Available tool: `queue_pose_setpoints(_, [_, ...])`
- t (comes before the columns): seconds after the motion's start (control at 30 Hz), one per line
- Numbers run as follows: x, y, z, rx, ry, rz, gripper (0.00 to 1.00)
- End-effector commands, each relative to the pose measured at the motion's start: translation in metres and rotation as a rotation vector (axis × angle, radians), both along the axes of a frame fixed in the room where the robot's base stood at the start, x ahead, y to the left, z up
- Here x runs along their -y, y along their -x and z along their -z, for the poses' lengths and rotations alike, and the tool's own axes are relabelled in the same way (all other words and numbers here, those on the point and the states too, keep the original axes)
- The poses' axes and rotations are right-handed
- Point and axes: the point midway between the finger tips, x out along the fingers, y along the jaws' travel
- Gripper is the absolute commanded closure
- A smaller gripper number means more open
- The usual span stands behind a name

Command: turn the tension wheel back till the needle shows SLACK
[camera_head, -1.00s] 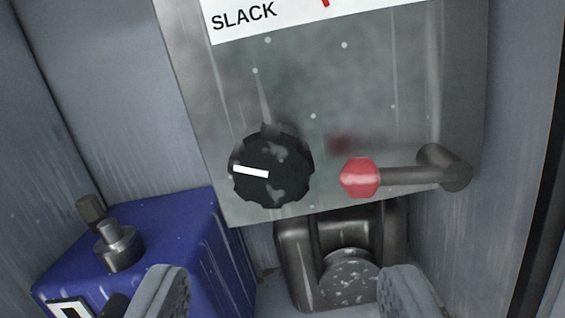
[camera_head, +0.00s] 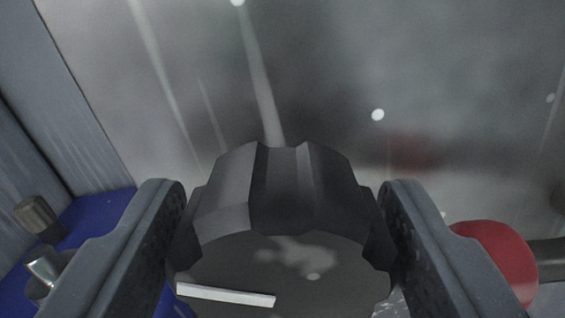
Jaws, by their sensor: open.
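The tension wheel, a black scalloped knob (camera_head: 290,255), fills the lower middle of the view. Its white mark (camera_head: 226,295) lies on the face at lower left, nearly level and pointing left. My gripper (camera_head: 283,225) is open, with one finger on each side of the knob. The fingers are close to its rim; I cannot tell whether they touch it. The needle and the SLACK scale are out of view now.
A red-ended lever (camera_head: 497,262) is close to the right finger. A blue box (camera_head: 98,212) with metal fittings stands at lower left. The grey metal panel (camera_head: 330,60) rises behind the knob.

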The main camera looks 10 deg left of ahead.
Motion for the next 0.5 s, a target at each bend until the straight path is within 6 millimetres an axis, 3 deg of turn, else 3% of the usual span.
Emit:
queue_pose_setpoints(0.47, [0.0004, -0.0082, 0.0002, -0.002, 0.001, 0.001, 0.42])
queue_pose_setpoints(0.5, [0.0005, -0.0081, 0.0002, -0.002, 0.001, 0.001, 0.53])
